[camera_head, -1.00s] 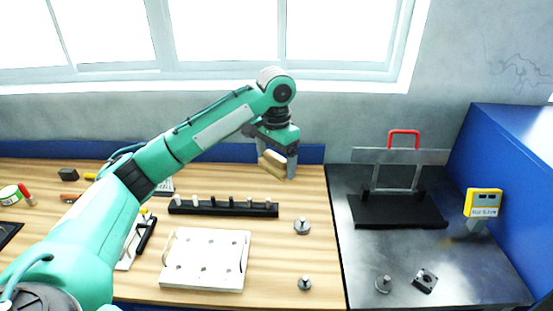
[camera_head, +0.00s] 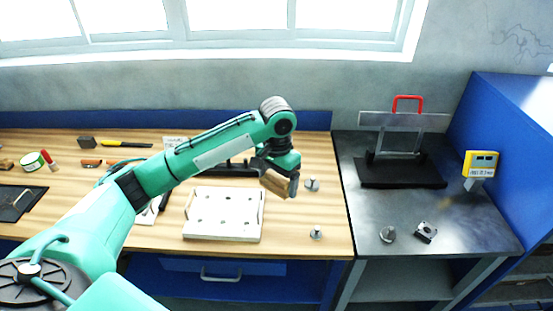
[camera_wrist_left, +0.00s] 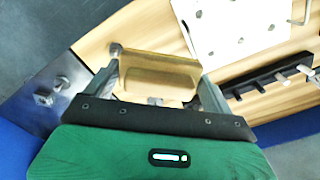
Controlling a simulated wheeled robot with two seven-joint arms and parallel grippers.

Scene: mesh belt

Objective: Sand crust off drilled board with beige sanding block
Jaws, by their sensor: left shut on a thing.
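My left gripper (camera_head: 281,184) is shut on the beige sanding block (camera_head: 274,184) and holds it above the table, to the right of the board's upper right corner. In the left wrist view the block (camera_wrist_left: 158,76) sits between the two fingers of the gripper (camera_wrist_left: 160,85). The drilled board (camera_head: 224,230) is white, lies flat on the wooden table, and has several holes. Part of it also shows in the left wrist view (camera_wrist_left: 240,22). Crust on it is too small to tell. My right gripper is not in view.
A black peg rack (camera_head: 238,170) stands behind the board, partly hidden by my arm. Metal knobs (camera_head: 316,233) stand right of the board. A dark metal table (camera_head: 400,215) adjoins on the right, with a red-handled stand (camera_head: 407,104) and a yellow device (camera_head: 481,163).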

